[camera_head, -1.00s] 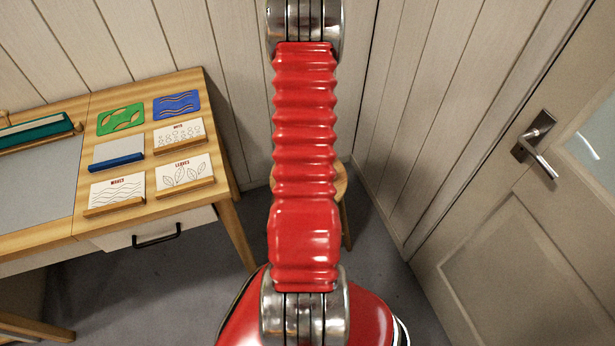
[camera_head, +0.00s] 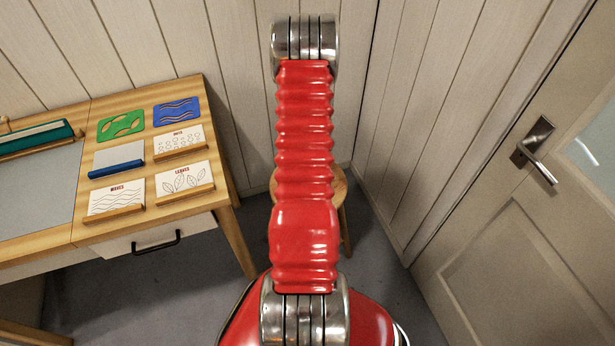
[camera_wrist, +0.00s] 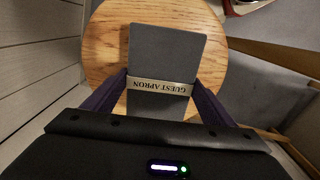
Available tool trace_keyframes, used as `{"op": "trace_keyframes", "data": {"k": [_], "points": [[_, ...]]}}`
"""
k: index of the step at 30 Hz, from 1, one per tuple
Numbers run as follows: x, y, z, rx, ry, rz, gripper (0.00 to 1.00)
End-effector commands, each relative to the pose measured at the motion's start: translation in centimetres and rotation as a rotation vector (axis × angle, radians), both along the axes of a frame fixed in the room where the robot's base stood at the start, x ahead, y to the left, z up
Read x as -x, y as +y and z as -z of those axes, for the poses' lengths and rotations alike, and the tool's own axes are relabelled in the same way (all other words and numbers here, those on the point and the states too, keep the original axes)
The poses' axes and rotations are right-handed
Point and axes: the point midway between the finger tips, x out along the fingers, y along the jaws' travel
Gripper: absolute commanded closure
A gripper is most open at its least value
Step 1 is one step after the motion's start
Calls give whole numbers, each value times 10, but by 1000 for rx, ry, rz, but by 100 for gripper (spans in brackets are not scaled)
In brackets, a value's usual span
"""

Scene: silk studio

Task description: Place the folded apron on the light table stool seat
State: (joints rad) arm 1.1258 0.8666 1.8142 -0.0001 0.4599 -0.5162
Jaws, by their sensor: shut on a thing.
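The folded apron (camera_wrist: 165,50) is a dark grey rectangle with a pale band reading "GUEST APRON" in the wrist view. My gripper (camera_wrist: 160,93) is shut on the apron, with a dark finger at each side of it near the band. The round wooden stool seat (camera_wrist: 104,43) lies behind and around the apron in that view. I cannot tell whether the apron touches the seat. In the head view, my red arm hides most of the stool (camera_head: 340,187), and the apron and gripper do not show there.
A wooden desk (camera_head: 222,180) stands at left with several pattern cards and a drawer. A panelled wall (camera_head: 240,60) is close behind the stool. A door (camera_head: 520,230) with a metal handle (camera_head: 536,150) is at right. Grey floor (camera_head: 375,275) is clear between the stool and door.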

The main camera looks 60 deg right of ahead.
Motion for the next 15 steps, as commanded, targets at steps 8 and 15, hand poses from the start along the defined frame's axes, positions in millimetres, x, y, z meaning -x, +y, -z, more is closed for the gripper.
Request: {"op": "trace_keyframes", "data": {"k": [8, 15], "points": [[0, 0, 30, -1, 0, 0, 55], [0, 0, 31, 0, 0, 0, 55]]}}
